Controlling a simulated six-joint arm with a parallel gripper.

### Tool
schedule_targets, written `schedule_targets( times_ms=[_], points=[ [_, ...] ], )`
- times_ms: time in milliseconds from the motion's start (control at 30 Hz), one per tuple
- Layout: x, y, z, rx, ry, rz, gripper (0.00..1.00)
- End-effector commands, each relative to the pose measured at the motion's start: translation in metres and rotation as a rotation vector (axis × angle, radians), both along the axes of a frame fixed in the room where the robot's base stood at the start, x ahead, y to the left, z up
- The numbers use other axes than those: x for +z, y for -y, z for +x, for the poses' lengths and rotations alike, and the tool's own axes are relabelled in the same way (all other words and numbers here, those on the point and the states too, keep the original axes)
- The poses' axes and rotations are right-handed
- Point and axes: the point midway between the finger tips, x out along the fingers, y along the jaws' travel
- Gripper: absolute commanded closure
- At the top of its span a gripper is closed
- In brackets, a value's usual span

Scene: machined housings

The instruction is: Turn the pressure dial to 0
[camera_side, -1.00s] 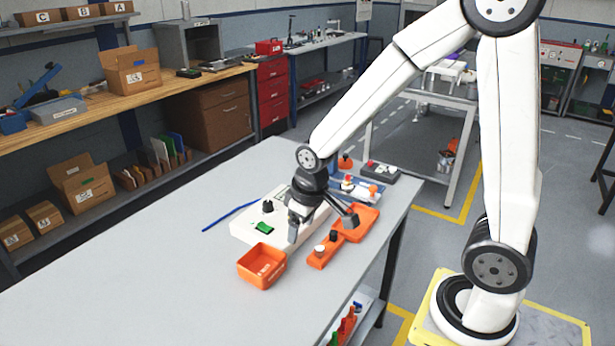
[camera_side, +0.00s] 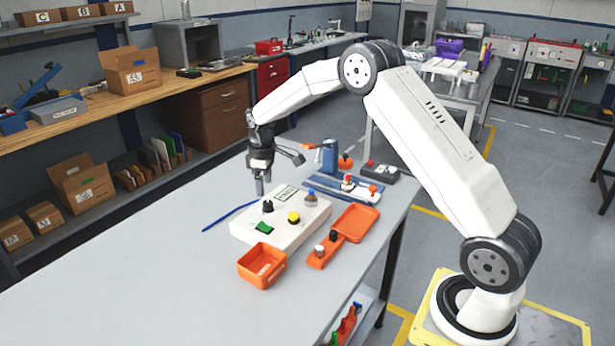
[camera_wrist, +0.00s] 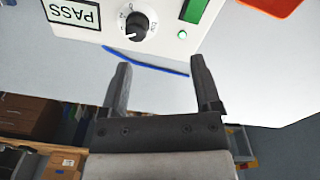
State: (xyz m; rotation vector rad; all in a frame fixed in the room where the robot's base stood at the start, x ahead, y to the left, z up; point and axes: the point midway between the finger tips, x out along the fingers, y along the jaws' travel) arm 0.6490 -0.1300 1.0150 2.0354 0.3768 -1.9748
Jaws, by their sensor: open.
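The pressure dial is most likely the black knob (camera_side: 268,206) on the white control box (camera_side: 243,229) in the side view. My gripper (camera_side: 260,187) is above the table at the far left edge of the box, behind the dial in the side view. In the wrist view its two fingers (camera_wrist: 157,82) are apart with nothing between them, and the dial lies beyond the fingertips.
An orange bin (camera_side: 262,266) and an orange tray (camera_side: 355,224) stand nearby. A blue pen-like strip (camera_side: 229,216) lies left of the box. The table's left front is clear.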

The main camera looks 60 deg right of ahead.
Motion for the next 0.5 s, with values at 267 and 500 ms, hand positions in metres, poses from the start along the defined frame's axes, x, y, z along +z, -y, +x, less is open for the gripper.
schedule_targets(
  times_ms=[267,500],
  points=[
    [-0.013,0.026,0.02,0.056,-0.028,0.005,0.19],
    [-0.015,0.029,0.023,0.066,-0.033,0.007,0.19]
  ],
)
